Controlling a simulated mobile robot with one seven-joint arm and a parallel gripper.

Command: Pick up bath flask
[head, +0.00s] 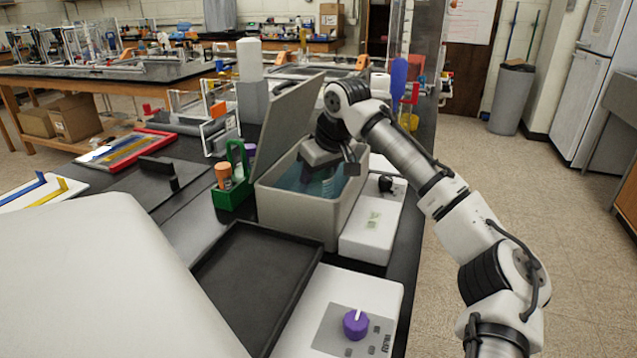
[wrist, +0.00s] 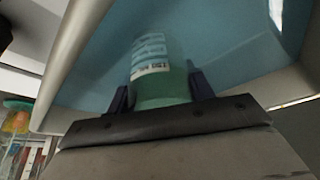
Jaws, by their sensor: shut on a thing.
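The bath flask (wrist: 160,70) is a greenish, translucent vessel with a white and blue label. In the wrist view it sits between the two dark fingers of my gripper (wrist: 160,92), which is shut on it. In the head view my gripper (head: 322,180) reaches down into the open water bath (head: 300,215), a beige box with blue-green water. The flask (head: 328,186) shows only in part there, low inside the bath, mostly hidden by my gripper. The bath's grey lid (head: 286,125) stands open on the left side.
A black tray (head: 258,280) lies in front of the bath. A white unit with a purple knob (head: 355,323) stands at the front right. A green rack with bottles (head: 232,190) is close on the bath's left. The bath walls surround my gripper.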

